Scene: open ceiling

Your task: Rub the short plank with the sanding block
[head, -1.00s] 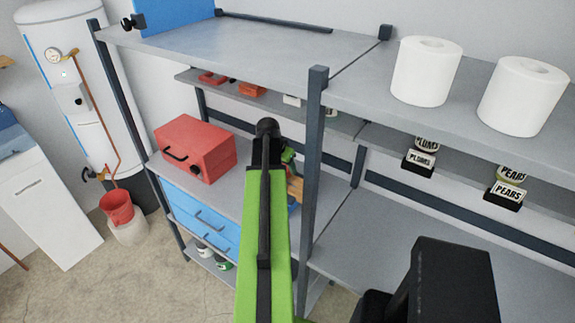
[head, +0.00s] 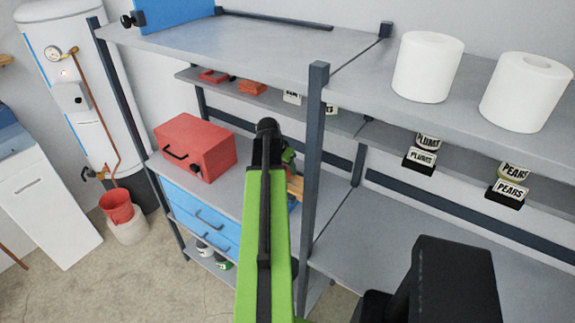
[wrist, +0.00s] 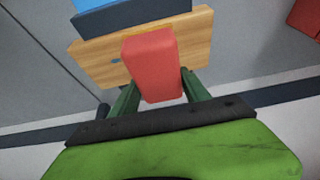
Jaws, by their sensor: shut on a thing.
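The short plank (wrist: 88,62) is light wood and shows in the wrist view behind the block, with a small blue mark on it. A red block, seemingly the sanding block (wrist: 150,50), is between the green fingers of my gripper (wrist: 158,82), which is shut on it. The block overlaps the plank's face in this view; I cannot tell whether they touch. A blue thing with a dark grey edge (wrist: 135,14) lies against the plank's far side. In the head view, a small part of the plank (head: 296,187) shows beside my arm, which hides the rest.
A red toolbox (head: 196,147) stands on the shelf left of my arm, above blue drawers (head: 200,210). A dark shelf post (head: 312,160) rises close to the right of my arm. Paper rolls (head: 428,67) stand on the upper shelf, labelled cans (head: 423,158) below.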

